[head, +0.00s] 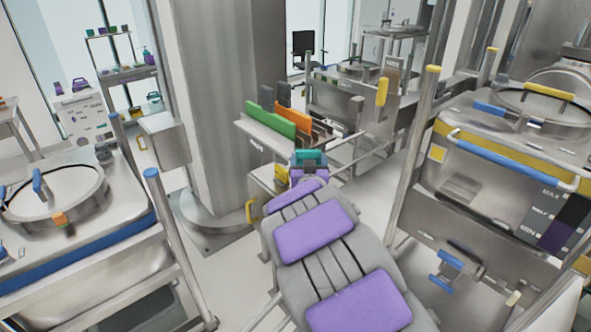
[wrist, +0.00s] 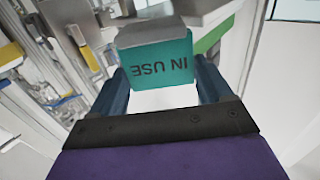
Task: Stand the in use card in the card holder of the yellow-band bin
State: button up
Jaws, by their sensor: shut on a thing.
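The in use card (wrist: 158,62) is teal with a grey upper edge. Its "IN USE" lettering reads upside down in the wrist view. My gripper (wrist: 161,85) is shut on it, with one dark blue finger at each side. In the head view the teal card (head: 311,155) shows at the far end of my arm, near the middle. The yellow-band bin (head: 530,160) is a steel vessel at the right, apart from the card and my gripper. I cannot clearly make out its card holder.
A rack (head: 262,136) with green and orange cards stands just beyond my gripper. A blue-band bin (head: 90,250) is at the left. A steel post (head: 408,160) rises between my arm and the yellow-band bin. A thick column (head: 215,100) stands left of the rack.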

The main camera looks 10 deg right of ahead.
aim_at(314, 153)
jog(key=shift+s+d+r+n+y, duration=0.2)
jog(key=shift+d+r+n+y, duration=0.5)
jog(key=shift+d+r+y, duration=0.35)
jog(key=shift+a, duration=0.2)
jog(key=shift+w+r, duration=0.1)
jog(key=shift+r, duration=0.1)
jog(key=shift+a+r, duration=0.1)
jog(key=shift+r, duration=0.15)
jog(key=shift+f, duration=0.15)
